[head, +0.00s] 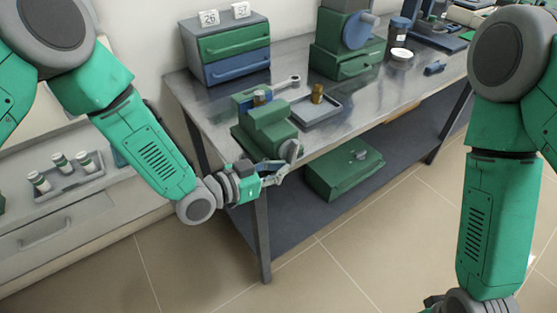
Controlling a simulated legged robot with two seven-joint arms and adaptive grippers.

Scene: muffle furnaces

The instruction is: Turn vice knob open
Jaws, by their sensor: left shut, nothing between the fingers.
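The green vice (267,130) sits at the near left corner of the metal workbench (222,112). Its grey round knob (290,150) faces the front edge, to the lower right of the vice body. My left gripper (284,169) is shut and empty just below the knob. Its fingers come close to the knob, but I cannot tell whether they touch it. My right arm hangs at the right, and its gripper is out of the picture below.
A wrench (285,84) and a grey tray (316,108) with a brown piece (318,93) lie behind the vice. A drawer unit (228,50) and a green machine (345,42) stand farther back. A green box (344,174) is on the lower shelf.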

